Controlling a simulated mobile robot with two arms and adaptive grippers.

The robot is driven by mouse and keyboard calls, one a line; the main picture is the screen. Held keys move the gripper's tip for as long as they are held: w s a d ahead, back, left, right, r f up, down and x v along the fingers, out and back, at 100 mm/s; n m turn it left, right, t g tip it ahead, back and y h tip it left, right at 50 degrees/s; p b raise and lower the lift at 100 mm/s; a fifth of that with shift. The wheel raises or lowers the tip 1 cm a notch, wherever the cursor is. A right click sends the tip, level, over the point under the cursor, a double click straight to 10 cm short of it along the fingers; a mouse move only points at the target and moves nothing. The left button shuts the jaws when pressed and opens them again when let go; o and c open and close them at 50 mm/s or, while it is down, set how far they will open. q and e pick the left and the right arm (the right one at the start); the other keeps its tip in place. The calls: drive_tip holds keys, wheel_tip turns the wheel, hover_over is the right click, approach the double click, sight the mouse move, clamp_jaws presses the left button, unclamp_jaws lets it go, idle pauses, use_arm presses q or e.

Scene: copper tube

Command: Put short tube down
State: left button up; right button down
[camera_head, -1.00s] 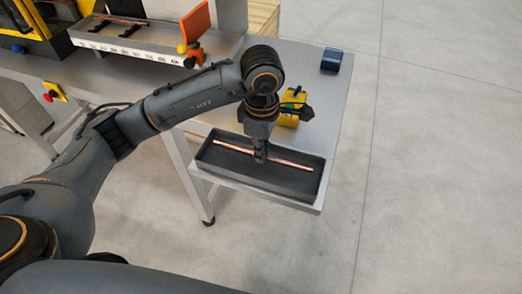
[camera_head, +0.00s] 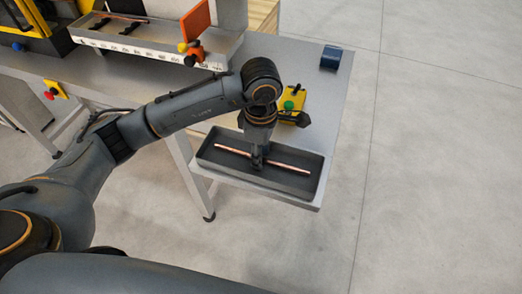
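The short copper tube (camera_head: 288,167) lies lengthwise over the dark rectangular tray (camera_head: 226,178) at the table's front corner. My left gripper (camera_head: 257,165) points straight down at the tube's middle, with its fingers around it. The fingertips are small and dark here, so the gap between them is hard to see. I cannot tell whether the tube rests on the tray floor or hangs just above it. My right gripper is out of view.
A yellow box with a green button (camera_head: 292,103) stands just behind the tray. A dark blue object (camera_head: 331,58) sits at the table's back right. A machine with a ruled ledge (camera_head: 150,48) and an orange plate (camera_head: 195,20) stands at the back left.

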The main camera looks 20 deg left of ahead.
use_arm(q)
drive_tip(key=shift+r, duration=0.35)
wheel_tip(320, 180, up, 12)
drive_tip(key=b, duration=0.2)
drive_tip(key=shift+f, duration=0.2)
drive_tip(key=shift+s+f, duration=0.1)
